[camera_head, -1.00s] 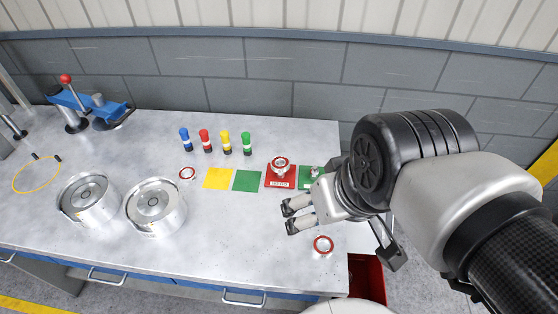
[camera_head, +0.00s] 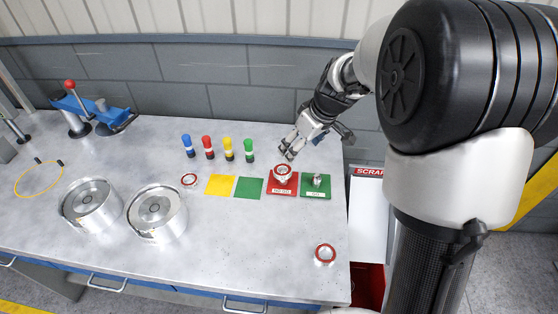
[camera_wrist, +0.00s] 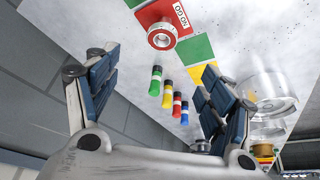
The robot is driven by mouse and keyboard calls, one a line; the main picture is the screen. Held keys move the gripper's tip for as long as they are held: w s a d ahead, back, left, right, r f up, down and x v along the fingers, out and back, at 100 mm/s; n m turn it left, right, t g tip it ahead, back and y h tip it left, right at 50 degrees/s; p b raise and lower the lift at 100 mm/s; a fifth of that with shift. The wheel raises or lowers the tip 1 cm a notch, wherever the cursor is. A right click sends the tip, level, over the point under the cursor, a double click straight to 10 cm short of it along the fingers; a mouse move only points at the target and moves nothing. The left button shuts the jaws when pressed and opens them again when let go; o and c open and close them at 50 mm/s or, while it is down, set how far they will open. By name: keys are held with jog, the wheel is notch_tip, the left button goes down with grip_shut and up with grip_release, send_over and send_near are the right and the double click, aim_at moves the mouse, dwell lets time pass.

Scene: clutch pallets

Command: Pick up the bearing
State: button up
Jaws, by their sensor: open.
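Red-ringed metal bearings show in three places in the head view. One bearing (camera_head: 282,172) sits on the red NO GO plate (camera_head: 283,190); it also shows in the wrist view (camera_wrist: 162,37). A second bearing (camera_head: 325,254) lies near the table's front right corner, and a third (camera_head: 189,180) lies left of the yellow square. My gripper (camera_head: 290,148) is open and empty, above and just behind the red plate. In the wrist view, my spread fingers (camera_wrist: 158,72) have nothing between them.
A green GO plate (camera_head: 316,193) with a small metal part stands right of the red plate. Several coloured cylinders (camera_head: 228,149) stand left of my gripper. Two metal drums (camera_head: 156,209) stand further left. A scrap bin (camera_head: 367,172) is off the table's right edge.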

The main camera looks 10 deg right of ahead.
jog(key=b, duration=0.2)
send_near(282, 171)
jog(key=shift+d+x, duration=0.2)
jog(key=shift+x, duration=1)
jog(key=b+x, duration=0.1)
jog(key=x, duration=0.4)
jog(key=shift+w+a+f+b, duration=0.1)
jog(key=shift+a+f+b, duration=0.1)
jog(key=shift+b, duration=0.15)
jog(key=shift+r, duration=0.15)
jog(key=shift+c, duration=0.5)
